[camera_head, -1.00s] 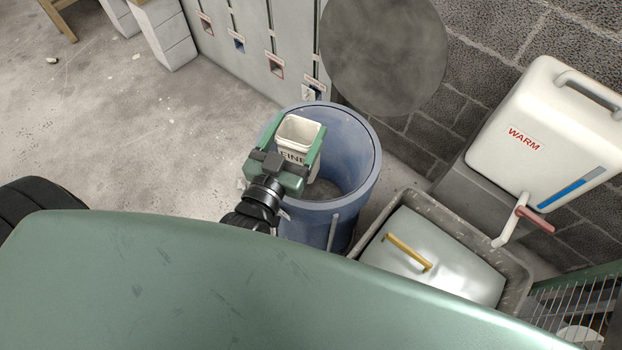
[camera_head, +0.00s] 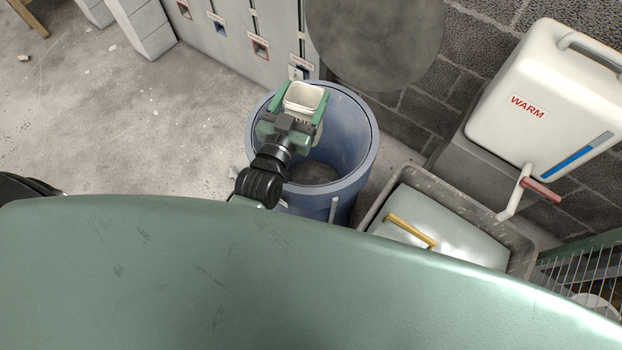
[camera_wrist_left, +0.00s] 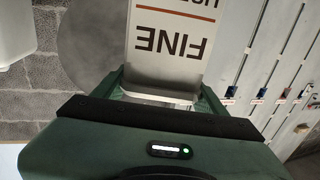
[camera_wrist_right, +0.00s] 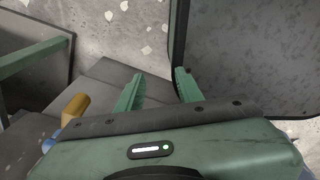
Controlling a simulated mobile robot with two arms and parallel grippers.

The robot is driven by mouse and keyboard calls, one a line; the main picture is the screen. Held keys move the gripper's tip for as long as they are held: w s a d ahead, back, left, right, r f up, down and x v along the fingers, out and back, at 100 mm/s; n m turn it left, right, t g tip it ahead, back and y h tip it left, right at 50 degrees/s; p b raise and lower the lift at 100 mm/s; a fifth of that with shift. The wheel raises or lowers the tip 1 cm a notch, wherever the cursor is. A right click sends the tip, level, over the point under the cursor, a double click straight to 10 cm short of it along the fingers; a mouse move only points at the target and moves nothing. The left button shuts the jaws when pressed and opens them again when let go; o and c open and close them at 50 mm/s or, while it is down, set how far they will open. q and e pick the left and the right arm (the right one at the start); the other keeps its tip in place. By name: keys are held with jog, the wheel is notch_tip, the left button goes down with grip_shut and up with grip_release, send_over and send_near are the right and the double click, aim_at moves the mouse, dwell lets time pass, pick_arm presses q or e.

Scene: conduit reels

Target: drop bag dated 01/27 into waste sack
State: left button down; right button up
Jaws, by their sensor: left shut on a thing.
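My left gripper (camera_head: 304,103) is shut on a white open-topped container (camera_head: 305,92), held over the blue round bin (camera_head: 362,150). In the left wrist view the container (camera_wrist_left: 168,55) carries the upside-down word FINE between the fingers of my left gripper (camera_wrist_left: 162,88). Its contents cannot be made out. The bin is open, with a grey, dark bottom in view. My right gripper (camera_wrist_right: 160,88) shows only in its own wrist view, with fingers apart and nothing between them. I see no bag with a 01/27 date and nothing clearly a waste sack.
A grey trough (camera_head: 372,212) with a yellow-handled lid (camera_head: 440,215) stands right of the bin. A white WARM canister (camera_head: 545,90) with a red tap is by the block wall. A grey cabinet (camera_head: 235,35) stands behind. The floor at left is mostly clear.

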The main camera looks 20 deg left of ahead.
pick_arm(q)
jog(key=shift+c, duration=0.3)
grip_release()
jog(key=shift+f, duration=0.2)
jog(key=shift+s, duration=0.1)
jog(key=shift+s+a+f, duration=0.1)
jog(key=shift+s, duration=0.3)
jog(key=s, duration=0.6)
jog(key=shift+s+a+b, duration=0.25)
jog(key=shift+s+b, duration=0.1)
jog(key=shift+s, duration=0.05)
